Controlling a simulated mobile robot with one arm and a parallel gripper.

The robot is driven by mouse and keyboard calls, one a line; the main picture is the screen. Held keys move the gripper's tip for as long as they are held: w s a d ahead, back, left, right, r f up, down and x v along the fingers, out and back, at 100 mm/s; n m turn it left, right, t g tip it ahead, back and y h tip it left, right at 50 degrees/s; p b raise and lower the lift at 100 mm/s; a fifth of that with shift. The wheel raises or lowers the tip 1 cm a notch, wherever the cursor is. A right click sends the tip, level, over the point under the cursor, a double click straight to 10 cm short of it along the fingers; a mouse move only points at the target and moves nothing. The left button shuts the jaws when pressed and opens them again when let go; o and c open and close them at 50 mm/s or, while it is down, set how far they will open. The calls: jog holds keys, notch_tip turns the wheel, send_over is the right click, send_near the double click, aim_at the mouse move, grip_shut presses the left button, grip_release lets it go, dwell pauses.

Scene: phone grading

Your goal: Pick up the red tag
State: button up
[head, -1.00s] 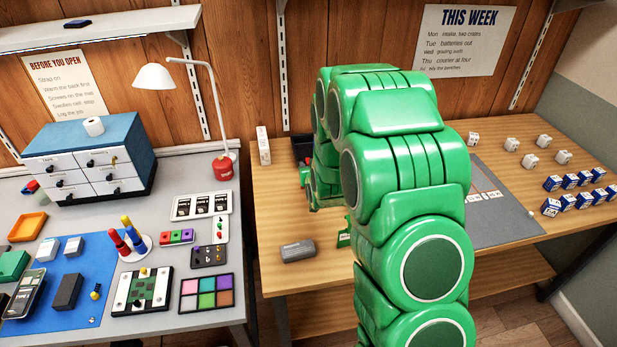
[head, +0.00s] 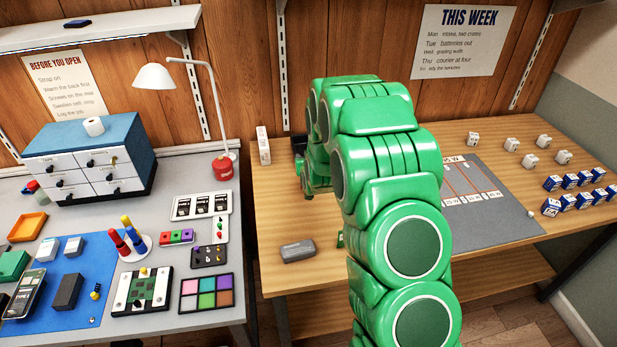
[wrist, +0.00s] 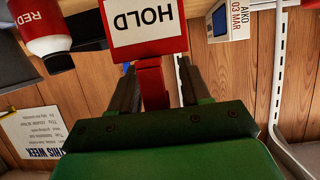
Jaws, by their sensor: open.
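The red tag (wrist: 143,25) has a white face reading HOLD, upside down in the wrist view, and a red stem (wrist: 153,85). The stem shows between the two dark fingers of my gripper (wrist: 157,68). The fingers are apart, with a gap visible on the right side of the stem. I cannot tell how deep the stem lies between them. In the head view the tag and my fingertips are hidden behind my green arm.
A bottle with a RED label (wrist: 45,35) stands close beside the tag. On the wooden table (head: 275,225) are a grey block (head: 298,251), a white box (head: 263,146), a dark bin (head: 299,145) and a grey mat (head: 500,215). Several small boxes (head: 571,181) stand at right.

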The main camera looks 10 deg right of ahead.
grip_shut()
jog(key=shift+r, duration=0.2)
dwell(0.4)
